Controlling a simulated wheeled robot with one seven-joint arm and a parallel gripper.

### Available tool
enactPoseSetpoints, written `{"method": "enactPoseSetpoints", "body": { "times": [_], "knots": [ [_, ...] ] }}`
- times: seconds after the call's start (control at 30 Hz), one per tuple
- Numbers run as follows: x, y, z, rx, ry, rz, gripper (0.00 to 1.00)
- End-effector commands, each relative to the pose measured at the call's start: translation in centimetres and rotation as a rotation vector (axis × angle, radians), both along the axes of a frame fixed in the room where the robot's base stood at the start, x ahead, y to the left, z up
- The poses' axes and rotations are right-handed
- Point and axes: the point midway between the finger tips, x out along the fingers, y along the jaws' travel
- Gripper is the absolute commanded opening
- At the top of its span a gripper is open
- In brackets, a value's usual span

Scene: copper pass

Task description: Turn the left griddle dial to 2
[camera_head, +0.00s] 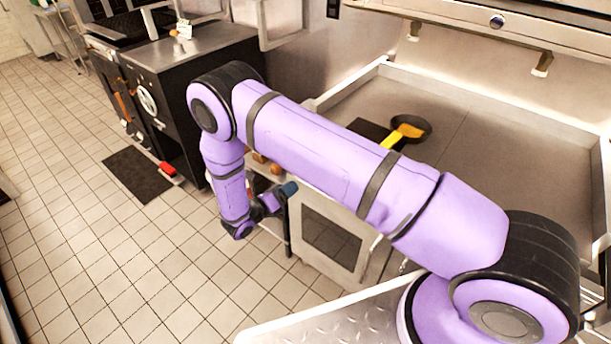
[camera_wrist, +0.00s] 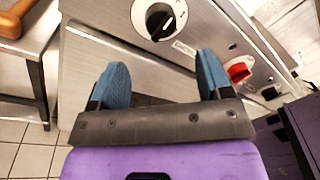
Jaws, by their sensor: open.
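A black round dial (camera_wrist: 160,20) with a pale pointer mark sits on a steel front panel (camera_wrist: 100,55) at the top of the wrist view. Small print and a label show beside it. My gripper (camera_wrist: 162,64) has two blue fingers spread apart, with nothing between them. The dial lies beyond the fingertips, roughly in line with the gap, and is not touched. In the head view my gripper (camera_head: 288,190) is small, by the front of the steel unit. I cannot make out the dial there, and my arm covers part of the unit.
A red switch (camera_wrist: 238,72) is on the panel right of the fingers. A dark pan (camera_head: 423,127) with a yellow utensil (camera_head: 391,140) is on the steel top (camera_head: 470,140). Tiled floor (camera_head: 110,260) is open at left.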

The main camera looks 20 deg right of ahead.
Motion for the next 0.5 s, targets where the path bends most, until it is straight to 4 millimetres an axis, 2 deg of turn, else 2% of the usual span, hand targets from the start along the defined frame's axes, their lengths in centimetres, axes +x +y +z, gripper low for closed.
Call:
{"method": "enactPoseSetpoints", "body": {
  "times": [0.3,0.5],
  "knots": [
    [2.5,-5.2,0.0,0.000,0.000,-0.004,0.72],
    [3.6,-7.3,0.0,0.001,-0.001,-0.004,0.72]
  ]
}}
